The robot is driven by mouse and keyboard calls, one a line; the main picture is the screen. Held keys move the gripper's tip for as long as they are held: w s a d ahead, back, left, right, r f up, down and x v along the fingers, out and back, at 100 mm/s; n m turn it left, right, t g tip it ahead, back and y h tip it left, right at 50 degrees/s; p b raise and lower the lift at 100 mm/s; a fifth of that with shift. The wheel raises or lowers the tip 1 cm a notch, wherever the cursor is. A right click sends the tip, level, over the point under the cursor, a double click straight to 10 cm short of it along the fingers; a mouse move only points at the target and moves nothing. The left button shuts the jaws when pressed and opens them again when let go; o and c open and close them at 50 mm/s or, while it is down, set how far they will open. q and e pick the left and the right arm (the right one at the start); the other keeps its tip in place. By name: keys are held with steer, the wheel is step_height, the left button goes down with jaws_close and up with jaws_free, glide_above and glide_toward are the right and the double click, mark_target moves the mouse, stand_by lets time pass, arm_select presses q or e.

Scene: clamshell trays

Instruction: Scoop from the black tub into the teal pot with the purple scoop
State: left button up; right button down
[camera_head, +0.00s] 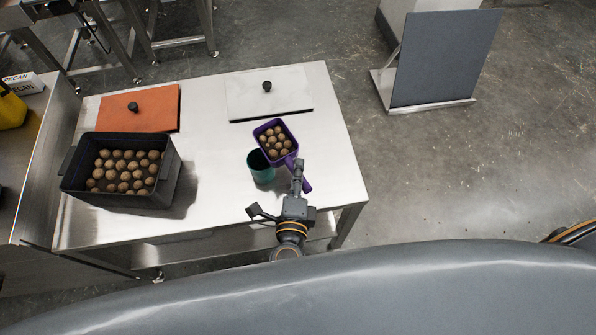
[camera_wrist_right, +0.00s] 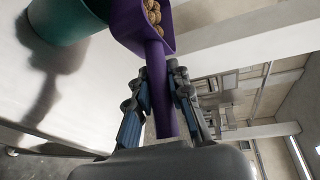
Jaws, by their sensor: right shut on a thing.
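The purple scoop (camera_head: 268,133) holds several round brown nuts (camera_head: 275,141) and is over or beside the teal pot (camera_head: 261,168), partly covering it in the head view. My right gripper (camera_head: 299,178) is shut on the scoop's handle (camera_wrist_right: 161,90). In the right wrist view the scoop's bowl is beside the teal pot (camera_wrist_right: 58,22), near its rim. The black tub (camera_head: 118,199) stands at the left of the table, with many nuts inside. My left gripper is not in view.
The steel table (camera_head: 215,130) also holds an orange board with a black knob (camera_head: 150,113) and a pale board with a black knob (camera_head: 290,90) at the back. A dark panel (camera_head: 445,60) stands on the floor behind right. The table's middle is clear.

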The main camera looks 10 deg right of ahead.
steer(key=shift+a+r+n+t+h+b, duration=0.1)
steer(key=shift+r+n+t+h+b, duration=0.2)
steer(key=shift+n+t+b, duration=0.55)
steer(key=shift+a+r+n+t+h+b, duration=0.1)
steer(key=shift+r+n+t+h+b, duration=0.2)
steer(key=shift+n+b, duration=0.55)
stand_by(0.7)
steer(key=shift+s+a+r+n+t+y+b, duration=0.1)
steer(key=shift+a+r+n+t+y+b, duration=0.15)
steer(key=shift+n+t+b, duration=0.6)
steer(key=shift+s+a+r+n+t+y+b, duration=0.15)
steer(key=shift+r+n+t+b, duration=0.2)
steer(key=shift+n+t+b, duration=0.45)
steer(key=shift+s+a+r+n+t+y+p, duration=0.15)
steer(key=shift+a+n+t+y, duration=0.4)
steer(key=shift+n+y, duration=1.3)
steer(key=shift+s+a+r+n+t+y+p, duration=0.2)
steer(key=shift+n+t+y, duration=0.65)
steer(key=shift+n, duration=1.95)
steer(key=shift+s+a+r+n+t+y, duration=0.15)
steer(key=shift+a+n+t+y, duration=0.45)
steer(key=shift+n+y, duration=1.25)
steer(key=shift+f+n, duration=0.1)
steer(key=shift+n, duration=0.95)
steer(key=shift+a, duration=0.1)
